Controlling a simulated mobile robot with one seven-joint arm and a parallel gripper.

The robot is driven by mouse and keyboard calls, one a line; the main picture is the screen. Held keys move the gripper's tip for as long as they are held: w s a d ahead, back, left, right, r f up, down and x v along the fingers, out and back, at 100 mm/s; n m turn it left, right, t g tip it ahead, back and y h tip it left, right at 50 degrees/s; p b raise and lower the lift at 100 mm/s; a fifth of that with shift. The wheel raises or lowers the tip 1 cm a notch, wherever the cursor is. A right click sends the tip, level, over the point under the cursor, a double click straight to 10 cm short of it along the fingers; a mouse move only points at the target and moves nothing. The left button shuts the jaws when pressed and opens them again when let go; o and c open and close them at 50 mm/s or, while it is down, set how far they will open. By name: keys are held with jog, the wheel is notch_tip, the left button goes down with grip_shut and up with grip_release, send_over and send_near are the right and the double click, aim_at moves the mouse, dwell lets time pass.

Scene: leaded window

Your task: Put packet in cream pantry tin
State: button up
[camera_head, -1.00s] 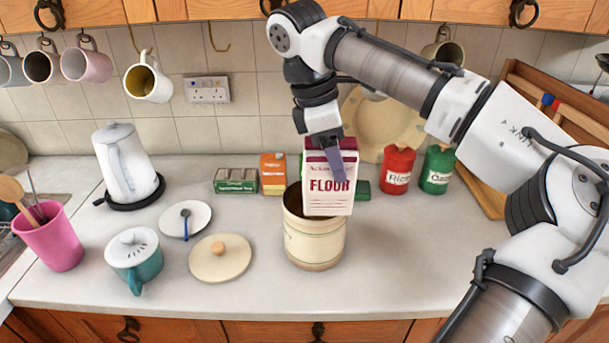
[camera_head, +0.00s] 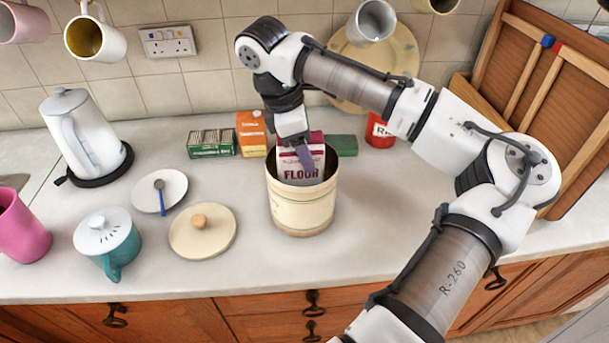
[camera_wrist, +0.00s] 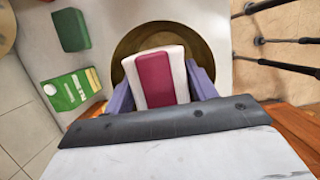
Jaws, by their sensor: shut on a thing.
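The flour packet (camera_head: 299,172), white with dark red bands, is upright and partly inside the mouth of the cream pantry tin (camera_head: 302,212). Its lower part is hidden by the tin's front wall. My gripper (camera_head: 305,156) is shut on the packet's upper part from above. In the wrist view, my gripper's purple fingers (camera_wrist: 163,88) press the packet (camera_wrist: 155,78) from both sides, over the dark round opening of the tin (camera_wrist: 126,45). I cannot tell whether the packet touches the tin's bottom.
The tin's cream lid (camera_head: 203,236) lies left of the tin. A green box (camera_head: 211,143), an orange carton (camera_head: 251,134) and a red canister (camera_head: 379,131) stand behind. A teal lidded mug (camera_head: 107,243) and a white kettle (camera_head: 84,135) stand at left. The counter right of the tin is clear.

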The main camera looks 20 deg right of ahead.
aim_at(305, 176)
jog(key=shift+f+b, duration=3.2)
jog(key=shift+f, duration=0.75)
jog(key=shift+r, duration=0.15)
jog(key=o, duration=1.3)
jog(key=shift+f, duration=0.2)
jog(key=shift+o, duration=0.2)
jog(key=v, duration=1.2)
jog(key=shift+r, duration=0.15)
